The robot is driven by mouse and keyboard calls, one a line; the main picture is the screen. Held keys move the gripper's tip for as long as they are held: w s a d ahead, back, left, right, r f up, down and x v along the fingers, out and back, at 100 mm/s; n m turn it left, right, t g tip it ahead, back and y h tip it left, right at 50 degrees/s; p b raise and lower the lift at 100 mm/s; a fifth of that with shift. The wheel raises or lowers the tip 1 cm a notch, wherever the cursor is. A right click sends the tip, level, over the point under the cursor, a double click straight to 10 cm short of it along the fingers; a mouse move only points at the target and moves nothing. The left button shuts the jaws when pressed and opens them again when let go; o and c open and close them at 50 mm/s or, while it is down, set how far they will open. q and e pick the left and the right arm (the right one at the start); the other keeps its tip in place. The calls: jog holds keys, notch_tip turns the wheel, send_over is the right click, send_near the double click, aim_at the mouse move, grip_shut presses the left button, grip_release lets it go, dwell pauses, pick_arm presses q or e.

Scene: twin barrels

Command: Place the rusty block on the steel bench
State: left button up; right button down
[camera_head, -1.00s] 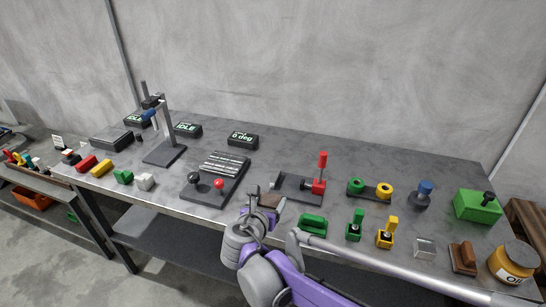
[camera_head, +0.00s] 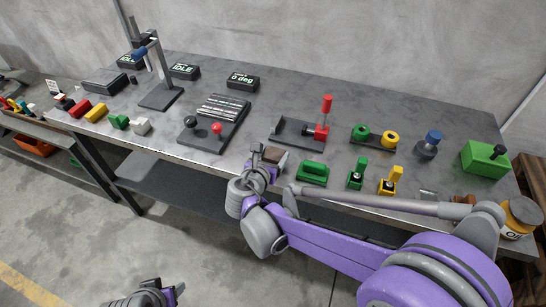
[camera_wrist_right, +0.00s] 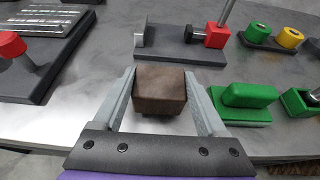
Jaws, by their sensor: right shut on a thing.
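The rusty block (camera_head: 274,154), a small brown cube, is between the fingers of my right gripper (camera_head: 265,155) at the front edge of the steel bench (camera_head: 345,102). In the right wrist view the block (camera_wrist_right: 159,88) fills the gap between both fingers, and the gripper is shut on it. The bench top (camera_wrist_right: 180,36) shows beyond it; I cannot tell whether the block touches it. My left gripper (camera_head: 165,292) shows only partly at the bottom of the head view, away from the bench, and its opening is unclear.
A green block (camera_head: 312,172) lies just right of my right gripper. A dark fixture with a red handle (camera_head: 300,134) stands behind, and a plate with red and black knobs (camera_head: 212,125) is to the left. A bare strip of bench lies between them.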

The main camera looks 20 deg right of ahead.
jog(key=shift+f, duration=0.55)
grip_release()
jog(key=shift+f, duration=0.1)
jog(key=shift+s+a+r, duration=0.25)
jog(key=shift+s+r, duration=0.05)
jog(key=v, duration=1.1)
jog(key=s+d+f+m+g+y, duration=0.2)
jog(key=s+d+f+m+g, duration=0.35)
jog(key=s+d+m, duration=0.55)
jog(key=s+a+f+m+y, duration=0.1)
jog(key=s+f+m+y, duration=0.1)
jog(key=m, duration=0.7)
jog(key=s+f+m+y, duration=0.1)
jog(key=s+m+y, duration=0.2)
jog(key=m, duration=0.6)
jog(key=s, duration=0.2)
jog(key=shift+s+a+f+g+p, duration=0.3)
jog(key=shift+a+f+g+p, duration=0.05)
jog(key=shift+a+f, duration=0.05)
